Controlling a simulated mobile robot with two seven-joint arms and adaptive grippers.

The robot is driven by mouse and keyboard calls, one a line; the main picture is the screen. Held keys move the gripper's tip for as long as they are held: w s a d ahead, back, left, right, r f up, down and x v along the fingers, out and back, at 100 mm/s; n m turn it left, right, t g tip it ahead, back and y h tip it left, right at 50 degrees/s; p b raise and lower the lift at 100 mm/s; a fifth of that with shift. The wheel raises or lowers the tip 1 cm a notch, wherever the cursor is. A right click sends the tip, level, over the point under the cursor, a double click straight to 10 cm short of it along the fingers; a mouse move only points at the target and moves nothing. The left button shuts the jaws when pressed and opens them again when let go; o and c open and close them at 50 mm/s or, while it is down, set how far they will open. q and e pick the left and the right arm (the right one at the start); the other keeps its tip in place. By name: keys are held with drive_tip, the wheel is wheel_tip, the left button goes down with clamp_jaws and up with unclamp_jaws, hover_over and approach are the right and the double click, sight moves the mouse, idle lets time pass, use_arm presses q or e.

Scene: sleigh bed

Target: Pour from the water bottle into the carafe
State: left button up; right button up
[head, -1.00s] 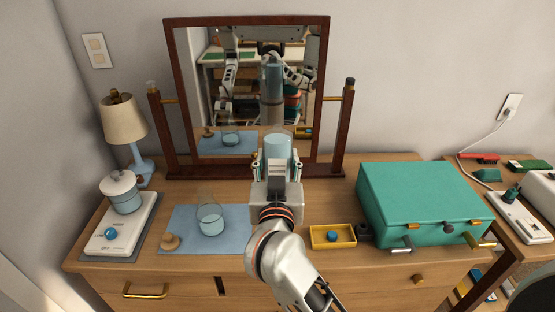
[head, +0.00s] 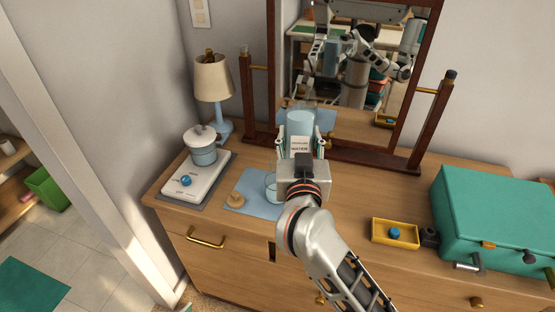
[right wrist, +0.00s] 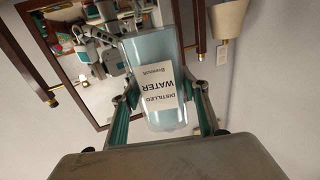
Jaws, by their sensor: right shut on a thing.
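My right gripper (head: 300,141) is shut on the water bottle (head: 300,121), a clear bottle of pale blue liquid with a white label. In the right wrist view the bottle (right wrist: 155,55) sits between both fingers, its label reading "DISTILLED WATER" upside down. In the head view it looks upright, above the dresser. The carafe (head: 271,188), a clear glass vessel, stands on the blue mat (head: 244,204); my gripper hides its right side. A round wooden stopper (head: 236,198) lies on the mat left of it. My left gripper is not seen directly.
A mirror with a dark wooden frame (head: 271,70) stands close behind the bottle. A lamp (head: 213,80) and a white appliance with a lidded pot (head: 203,154) are at the left. A yellow tray (head: 395,244) and a green case (head: 500,215) are at the right.

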drive_tip(key=w+a+f+n+g+y, duration=0.1)
drive_tip(key=a+f+n+y, duration=0.4)
drive_tip(key=a+f, duration=0.8)
drive_tip(key=shift+w+f+g+y, duration=0.2)
drive_tip(key=shift+g+y, duration=0.3)
drive_tip(key=shift+y, duration=1.1)
drive_tip(key=shift+a+r, duration=0.1)
drive_tip(key=r+m, duration=0.1)
drive_tip(key=m, duration=0.1)
drive_tip(key=r+m, duration=0.1)
drive_tip(key=m, duration=0.1)
drive_tip(key=d+r+m, duration=0.1)
drive_tip(key=m, duration=0.2)
drive_tip(key=shift+w+r, duration=0.35)
drive_tip(key=shift+r, duration=0.05)
drive_tip(key=shift+s+a+f+m, duration=0.1)
drive_tip(key=shift+f+m, duration=0.15)
drive_tip(key=shift+m, duration=0.65)
